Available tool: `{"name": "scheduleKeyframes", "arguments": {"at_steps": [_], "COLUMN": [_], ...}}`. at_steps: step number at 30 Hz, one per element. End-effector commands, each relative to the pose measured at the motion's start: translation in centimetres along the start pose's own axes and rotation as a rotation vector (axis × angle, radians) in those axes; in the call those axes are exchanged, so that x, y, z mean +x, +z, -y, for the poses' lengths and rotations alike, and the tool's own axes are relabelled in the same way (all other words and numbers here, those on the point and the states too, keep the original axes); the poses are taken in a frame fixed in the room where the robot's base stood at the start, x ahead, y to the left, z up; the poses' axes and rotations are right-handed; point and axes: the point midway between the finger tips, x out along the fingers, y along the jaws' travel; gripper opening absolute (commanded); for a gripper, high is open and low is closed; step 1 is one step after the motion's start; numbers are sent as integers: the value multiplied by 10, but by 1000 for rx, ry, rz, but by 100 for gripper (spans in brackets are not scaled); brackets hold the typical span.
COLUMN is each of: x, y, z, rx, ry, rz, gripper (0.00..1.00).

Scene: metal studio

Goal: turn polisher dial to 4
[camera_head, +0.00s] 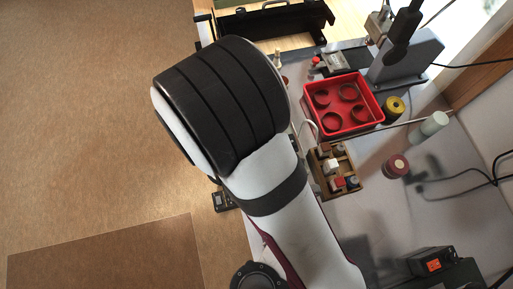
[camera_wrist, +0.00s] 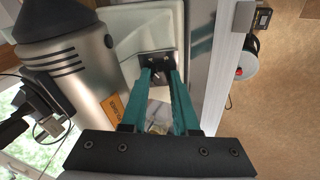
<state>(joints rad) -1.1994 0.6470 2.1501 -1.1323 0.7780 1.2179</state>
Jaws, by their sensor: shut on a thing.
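In the wrist view my gripper (camera_wrist: 158,78) has two teal fingers. Their tips come close together in front of a small dark plate (camera_wrist: 155,58) on a pale housing (camera_wrist: 140,32). They are shut on the polisher dial, which is mostly hidden between the tips; its number marks cannot be read. A large grey metal cylinder (camera_wrist: 78,68) with black vent slots and an orange label stands left of the fingers. In the head view my own arm covers the gripper and the dial.
In the head view a red tray (camera_head: 358,122) with round holders, a wooden block rack (camera_head: 322,182), a yellow spool (camera_head: 394,108) and a dark red round piece (camera_head: 396,165) are on the bench. A pale rail (camera_wrist: 228,60) runs right of the fingers in the wrist view.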

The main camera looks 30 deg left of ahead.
Motion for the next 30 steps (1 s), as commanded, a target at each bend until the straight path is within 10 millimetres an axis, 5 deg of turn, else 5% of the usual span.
{"name": "scheduleKeyframes", "arguments": {"at_steps": [23, 24, 30], "x": [1, 1, 0], "y": [2, 2, 1], "z": [0, 0, 0], "rx": [101, 101, 101], "ry": [14, 14, 13], "rz": [0, 0, -1], "gripper": [0, 30, 59]}}
